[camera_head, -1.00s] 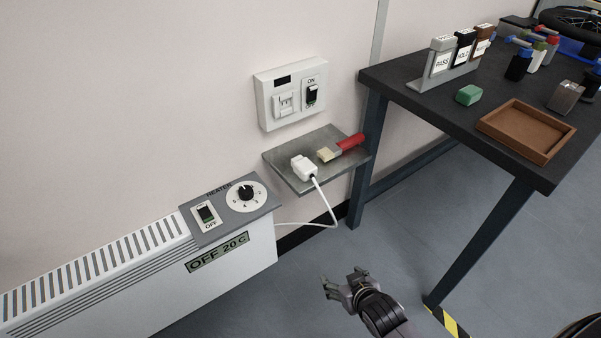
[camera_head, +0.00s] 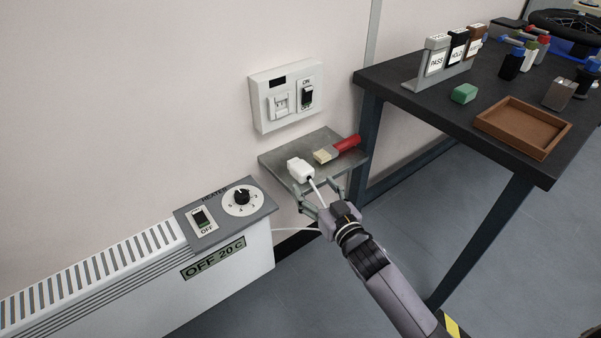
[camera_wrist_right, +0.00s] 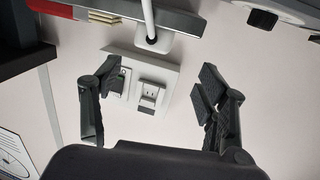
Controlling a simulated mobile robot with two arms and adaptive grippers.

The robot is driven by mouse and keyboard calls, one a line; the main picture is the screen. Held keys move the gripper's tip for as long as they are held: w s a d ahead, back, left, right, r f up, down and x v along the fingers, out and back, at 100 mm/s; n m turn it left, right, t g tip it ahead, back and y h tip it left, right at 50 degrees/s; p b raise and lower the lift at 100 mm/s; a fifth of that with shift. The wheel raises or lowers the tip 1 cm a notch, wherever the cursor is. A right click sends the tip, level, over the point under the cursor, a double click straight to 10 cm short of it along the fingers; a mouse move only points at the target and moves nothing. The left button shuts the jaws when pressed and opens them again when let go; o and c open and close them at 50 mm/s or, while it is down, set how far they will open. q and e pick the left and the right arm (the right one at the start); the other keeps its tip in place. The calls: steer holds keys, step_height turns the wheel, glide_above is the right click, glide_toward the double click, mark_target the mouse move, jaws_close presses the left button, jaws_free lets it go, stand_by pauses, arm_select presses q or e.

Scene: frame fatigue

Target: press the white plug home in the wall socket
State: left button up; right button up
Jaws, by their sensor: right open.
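The white plug (camera_head: 299,169) lies on a grey metal shelf (camera_head: 282,172) below the wall socket (camera_head: 280,105), apart from it. Its white cord runs off the front of the shelf. My right gripper (camera_head: 317,188) is open and empty at the shelf's front edge, just short of the plug, with the cord by its fingers. In the right wrist view, the plug (camera_wrist_right: 152,41) shows at the top, beyond the open fingers. The socket (camera_wrist_right: 151,95) shows between them, farther back. My left gripper is not in view.
A red-handled brush (camera_head: 342,147) lies on the shelf right of the plug. A rocker switch (camera_head: 307,96) sits beside the socket on the same panel. A heater (camera_head: 228,275) stands lower left. A dark table (camera_head: 430,105) with a brown tray (camera_head: 481,126) stands right.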

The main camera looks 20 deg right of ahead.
glide_toward(297, 161)
steer(key=shift+w+a+f+b, duration=0.1)
steer(key=shift+w+a+b, duration=0.15)
steer(key=shift+w, duration=0.35)
steer(key=shift+w+a+f+b, duration=0.1)
steer(key=shift+w+a+b, duration=0.15)
steer(key=shift+w, duration=0.8)
steer(key=w, duration=0.1)
steer(key=w+b, duration=0.1)
steer(key=w, duration=0.2)
steer(key=shift+w+a+f, duration=0.1)
steer(key=shift+w+f, duration=0.1)
steer(key=shift+f, duration=0.15)
steer(key=shift+w+b, duration=0.3)
steer(key=shift+w, duration=0.1)
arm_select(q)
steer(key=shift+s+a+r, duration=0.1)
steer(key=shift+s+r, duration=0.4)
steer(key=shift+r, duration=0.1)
arm_select(e)
steer(key=shift+c, duration=0.6)
steer(key=shift+r, duration=0.1)
steer(key=c, duration=1.3)
steer(key=shift+r, duration=0.1)
